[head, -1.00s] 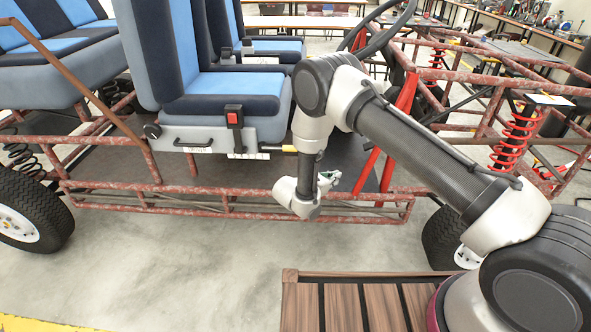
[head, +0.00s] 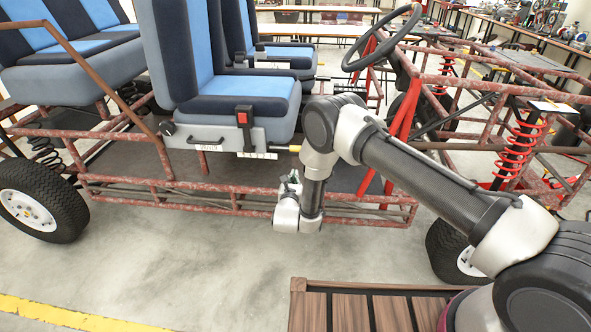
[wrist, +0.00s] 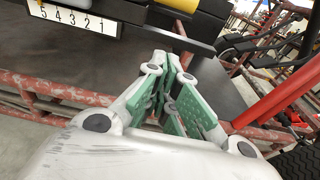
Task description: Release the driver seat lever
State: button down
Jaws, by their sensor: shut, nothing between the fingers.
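The driver seat (head: 240,102) is blue and black, on the near side of the kart. On its base side, a black handle (head: 205,143) sits above a small white label. Further right, a black lever bar with a yellow grip (head: 293,148) sticks out beside a white number plate (head: 257,155). The wrist view shows the number plate (wrist: 72,18), the yellow grip (wrist: 183,4) and a dark bar at the top. My gripper (head: 291,178) is shut and empty, below the yellow grip and apart from it. Its green-padded fingers (wrist: 176,68) point toward the seat base.
A bright red brace (head: 402,108) and the steering wheel (head: 381,38) stand to the right. The dark floor pan lies behind the rail. Grey floor (head: 190,270) is clear in front.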

aim_at(287, 148)
jog(key=w+f, duration=0.1)
jog(key=w, duration=0.8)
jog(key=r, duration=0.3)
jog(key=shift+s+d+r, duration=0.15)
jog(key=shift+s+r, duration=0.15)
jog(key=shift+r, duration=0.05)
jog(key=shift+r, duration=0.1)
